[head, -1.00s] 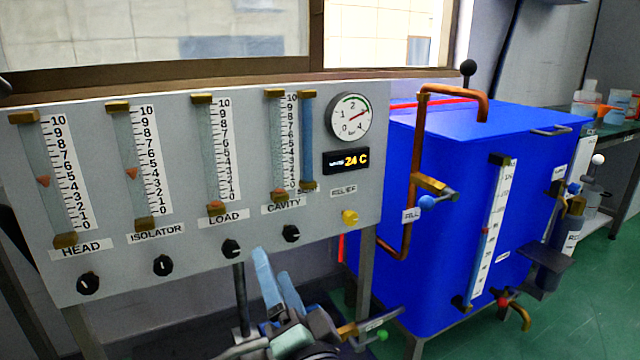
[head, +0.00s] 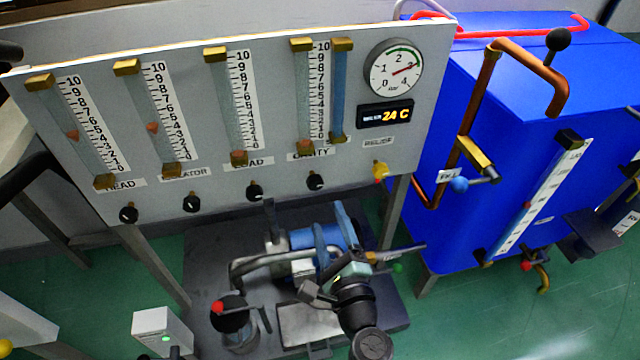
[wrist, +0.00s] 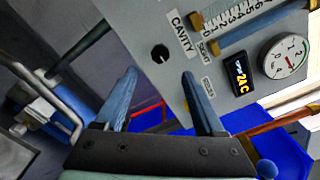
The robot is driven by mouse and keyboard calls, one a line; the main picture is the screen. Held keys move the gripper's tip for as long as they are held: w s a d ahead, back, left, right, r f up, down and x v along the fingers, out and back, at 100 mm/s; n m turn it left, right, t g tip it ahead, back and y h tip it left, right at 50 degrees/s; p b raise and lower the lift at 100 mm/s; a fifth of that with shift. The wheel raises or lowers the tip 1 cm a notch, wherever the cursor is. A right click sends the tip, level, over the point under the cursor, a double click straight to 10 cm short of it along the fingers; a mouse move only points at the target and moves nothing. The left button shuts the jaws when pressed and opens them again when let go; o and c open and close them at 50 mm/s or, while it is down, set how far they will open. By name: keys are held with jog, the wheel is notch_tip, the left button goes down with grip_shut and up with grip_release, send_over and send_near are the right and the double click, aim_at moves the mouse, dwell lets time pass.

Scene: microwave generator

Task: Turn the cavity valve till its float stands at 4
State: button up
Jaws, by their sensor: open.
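The cavity valve is a small black knob (head: 315,181) under the CAVITY label on the grey panel. It also shows in the wrist view (wrist: 159,53), with a white mark on its face. The cavity flow tube (head: 302,95) stands above it, and its orange float (head: 305,147) sits at the bottom of the scale, near 0. My gripper (head: 332,228) is open and empty, below the knob in the head view. In the wrist view my gripper's blue fingers (wrist: 160,85) stand apart, with the knob ahead between their tips, not touched.
The load knob (head: 255,192) is left of the cavity knob, and the yellow relief knob (head: 381,171) is right. A blue tank (head: 560,120) with a copper pipe (head: 478,95) stands at the right. Equipment on a dark base (head: 210,260) lies below the panel.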

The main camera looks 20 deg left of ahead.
aim_at(317, 186)
jog(key=b+x, duration=0.2)
jog(key=x, duration=0.7)
jog(key=shift+w+a, duration=0.2)
grip_shut()
